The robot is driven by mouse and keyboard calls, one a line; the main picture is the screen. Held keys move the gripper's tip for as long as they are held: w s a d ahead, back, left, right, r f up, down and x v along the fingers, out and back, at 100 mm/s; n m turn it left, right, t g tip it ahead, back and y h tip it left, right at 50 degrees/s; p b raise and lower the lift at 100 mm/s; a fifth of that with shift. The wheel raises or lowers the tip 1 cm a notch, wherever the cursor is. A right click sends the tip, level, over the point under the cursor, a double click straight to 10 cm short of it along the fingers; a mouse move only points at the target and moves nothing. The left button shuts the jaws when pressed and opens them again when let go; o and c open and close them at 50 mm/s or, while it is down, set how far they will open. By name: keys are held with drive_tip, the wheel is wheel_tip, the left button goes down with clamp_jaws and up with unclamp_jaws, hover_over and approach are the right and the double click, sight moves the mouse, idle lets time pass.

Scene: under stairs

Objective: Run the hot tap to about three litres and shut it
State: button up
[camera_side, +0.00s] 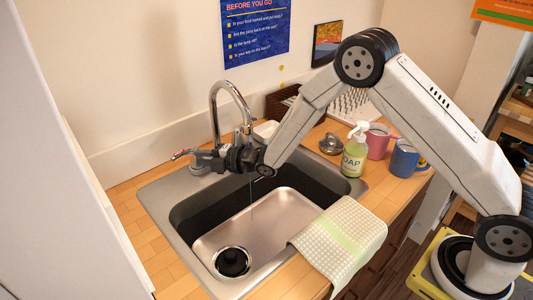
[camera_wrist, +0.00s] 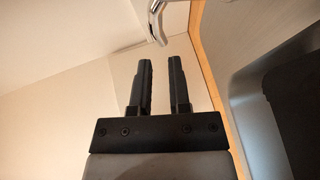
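The chrome tap (camera_side: 214,100) arches over the left back of the sink (camera_side: 160,212). A thin bluish line (camera_side: 251,198) runs down below the spout into the basin; it looks like a narrow stream of water. A lever with a red mark (camera_side: 180,154) shows at the left of the tap, just past my gripper (camera_side: 197,156). In the wrist view, my gripper (camera_wrist: 160,62) has its two fingers apart with nothing between them. A chrome piece (camera_wrist: 157,25) hangs just beyond the fingertips. My wrist partly hides the tap's lower part.
A dark round drain (camera_side: 232,262) sits in the basin. A checked cloth (camera_side: 340,238) hangs over the front right rim. A soap bottle (camera_side: 355,152), pink mug (camera_side: 378,140) and blue mug (camera_side: 404,158) stand at right. A dish rack (camera_side: 352,104) is behind.

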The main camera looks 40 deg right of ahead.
drive_tip(key=shift+w+r, duration=0.1)
clamp_jaws()
drive_tip(key=m, duration=0.1)
drive_tip(key=w+a+m, duration=0.1)
drive_tip(key=w+m+g+h, duration=0.1)
drive_tip(key=m, duration=0.1)
drive_tip(key=shift+w+a+r, duration=0.2)
drive_tip(key=shift+a+r, duration=0.05)
drive_tip(key=shift+r, duration=0.15)
wheel_tip(320, 180, up, 6)
drive_tip(key=m+g+h, duration=0.4)
drive_tip(key=m+h, duration=0.1)
drive_tip(key=m, duration=0.9)
hover_over(179, 154)
drive_tip(key=s, duration=0.1)
drive_tip(key=shift+s+a+r+m+h, duration=0.25)
drive_tip(key=shift+r+m, duration=0.25)
drive_tip(key=shift+m, duration=0.3)
drive_tip(key=shift+s+a+r+m+h, duration=0.15)
drive_tip(key=shift+s+r+m+h, duration=0.1)
drive_tip(key=shift+r+m, duration=0.4)
drive_tip(key=shift+w+f, duration=0.1)
drive_tip(key=shift+f, duration=0.15)
wheel_tip(179, 154, down, 8)
drive_tip(key=w, duration=0.2)
drive_tip(key=shift+w+a, duration=0.2)
drive_tip(key=shift+w, duration=0.15)
